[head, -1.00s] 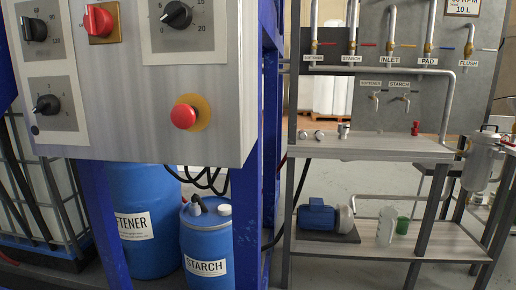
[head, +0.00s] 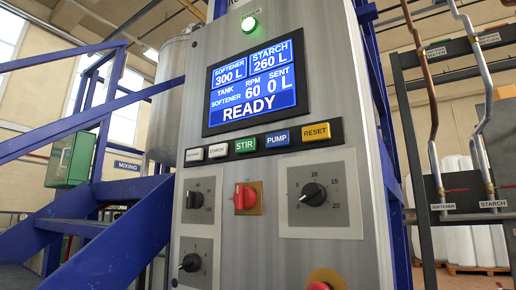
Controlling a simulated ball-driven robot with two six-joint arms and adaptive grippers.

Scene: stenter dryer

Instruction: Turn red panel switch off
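The red panel switch (head: 245,198) is a red rotary knob on a yellow-orange plate, in the middle of the grey control panel (head: 265,262). Its handle looks roughly upright; I cannot read any position marks. A black dial (head: 195,200) is to its left and a larger black dial (head: 312,193) to its right. Another red knob on a yellow ring, the push button (head: 320,284), is cut off at the bottom edge. Neither of my grippers shows in the head view.
The lit blue screen (head: 254,84) reads READY above a row of buttons (head: 276,140), with a green lamp (head: 249,25) on top. Blue stair rails (head: 65,113) and a green box (head: 70,158) stand left. Pipes (head: 476,110) stand right.

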